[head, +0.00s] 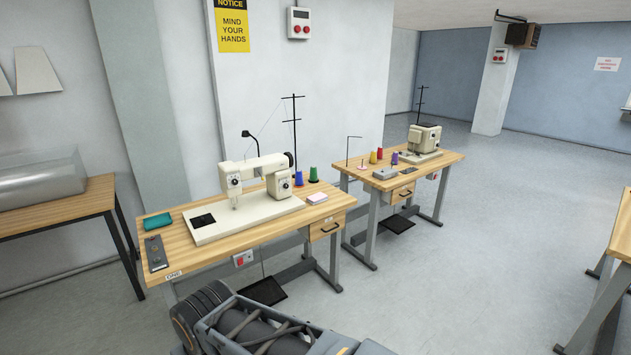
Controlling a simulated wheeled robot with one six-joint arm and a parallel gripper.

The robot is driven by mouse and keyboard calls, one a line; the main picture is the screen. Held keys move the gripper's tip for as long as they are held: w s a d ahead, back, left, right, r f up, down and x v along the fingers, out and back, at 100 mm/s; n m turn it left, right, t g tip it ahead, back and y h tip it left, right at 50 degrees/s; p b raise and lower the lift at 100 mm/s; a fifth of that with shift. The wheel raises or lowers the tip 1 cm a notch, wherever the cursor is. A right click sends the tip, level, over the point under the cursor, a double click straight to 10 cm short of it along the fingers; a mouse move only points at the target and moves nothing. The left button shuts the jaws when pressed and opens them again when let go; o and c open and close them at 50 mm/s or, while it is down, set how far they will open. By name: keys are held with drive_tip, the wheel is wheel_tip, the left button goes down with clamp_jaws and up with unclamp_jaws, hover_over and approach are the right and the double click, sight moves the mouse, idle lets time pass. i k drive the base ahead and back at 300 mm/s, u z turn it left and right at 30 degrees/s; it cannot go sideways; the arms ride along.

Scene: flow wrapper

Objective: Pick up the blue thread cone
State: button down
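The blue thread cone (299,179) stands upright near the back right of the nearer sewing table (222,243), just right of the white sewing machine (250,190). A green thread cone (313,175) stands close to its right. My gripper is not in view. Part of my own body shows at the bottom of the head view, in front of the table.
A teal item (158,222) and a grey tool (155,253) lie at the table's left end, and a pinkish block (317,198) lies at its right. A thread stand (294,130) rises behind the cones. A second table (447,163) holds red, yellow and purple cones.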

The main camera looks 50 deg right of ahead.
sight(298, 180)
drive_tip(key=z, duration=1.5)
drive_tip(key=i, duration=0.5)
drive_tip(key=z, duration=1.1)
drive_tip(key=i, duration=2.8)
drive_tip(key=u, duration=3.35)
drive_tip(key=i, duration=0.5)
drive_tip(key=u, duration=0.05)
